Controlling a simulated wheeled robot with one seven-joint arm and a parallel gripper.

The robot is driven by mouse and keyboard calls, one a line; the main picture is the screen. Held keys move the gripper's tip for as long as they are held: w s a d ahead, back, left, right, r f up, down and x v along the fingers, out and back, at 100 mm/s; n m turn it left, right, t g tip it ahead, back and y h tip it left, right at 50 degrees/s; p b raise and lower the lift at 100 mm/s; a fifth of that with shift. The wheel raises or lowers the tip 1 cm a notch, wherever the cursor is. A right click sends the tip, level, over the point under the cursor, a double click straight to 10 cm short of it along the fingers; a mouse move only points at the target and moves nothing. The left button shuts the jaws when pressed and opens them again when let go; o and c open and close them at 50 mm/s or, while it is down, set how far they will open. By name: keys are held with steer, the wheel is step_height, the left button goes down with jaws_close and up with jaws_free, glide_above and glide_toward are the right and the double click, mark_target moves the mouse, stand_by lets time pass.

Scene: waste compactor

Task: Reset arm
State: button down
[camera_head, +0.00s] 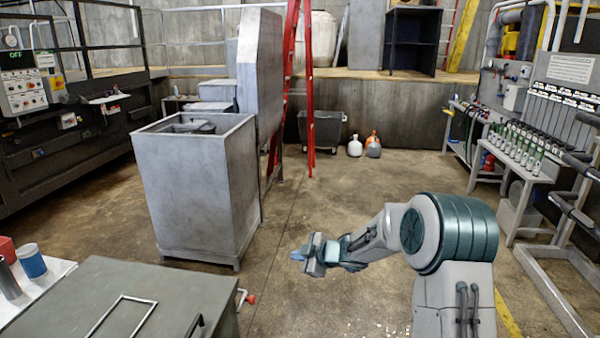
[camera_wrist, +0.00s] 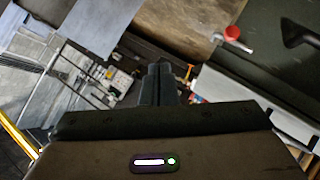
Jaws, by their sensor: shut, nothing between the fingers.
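My gripper (camera_head: 297,255) is at the end of my arm, held out to the left over open floor in the head view. It is between the grey metal bin and the dark green cabinet, apart from both. In the wrist view the two dark fingers (camera_wrist: 158,75) are together, with nothing between them. The arm is bent, and its large teal and grey joint is at the right of the head view.
A grey metal bin (camera_head: 195,190) stands at the middle left. A dark green cabinet (camera_head: 130,300) with a handle is at the front left. A red ladder (camera_head: 309,90) stands behind. A bench with bottles (camera_head: 520,150) is at the right. The central floor (camera_head: 345,210) is clear.

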steer(key=s+d+r+m+t+h, duration=0.2)
steer(key=s+d+r+m+h, duration=0.8)
steer(key=s+d+r, duration=0.4)
steer(key=s+d+f+m+g+y, duration=0.1)
steer(key=s+m+g, duration=0.5)
steer(key=s, duration=2)
steer(key=shift+d+f+m, duration=0.45)
steer(key=shift+f+m, duration=0.35)
steer(key=shift+m, duration=0.3)
